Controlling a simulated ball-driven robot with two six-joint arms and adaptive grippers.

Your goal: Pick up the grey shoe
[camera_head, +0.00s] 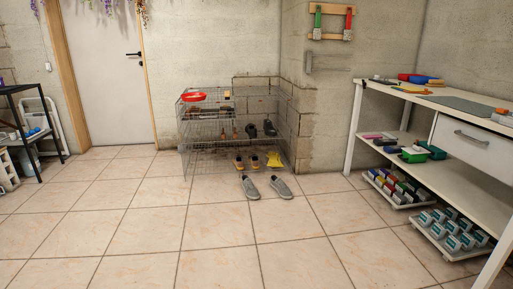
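A pair of grey shoes stands side by side on the tiled floor, in front of a wire rack (235,125). The left grey shoe (250,188) and the right grey shoe (282,188) are a small gap apart, with their toes toward me. Nothing covers them. Neither of my grippers shows in the head view, so I cannot see whether they are open or shut.
The rack holds more footwear and a red item (193,97) on top. A white workbench (440,105) with trays beneath stands at the right. A black shelf (30,125) stands at the left. The tiled floor (200,245) before the shoes is clear.

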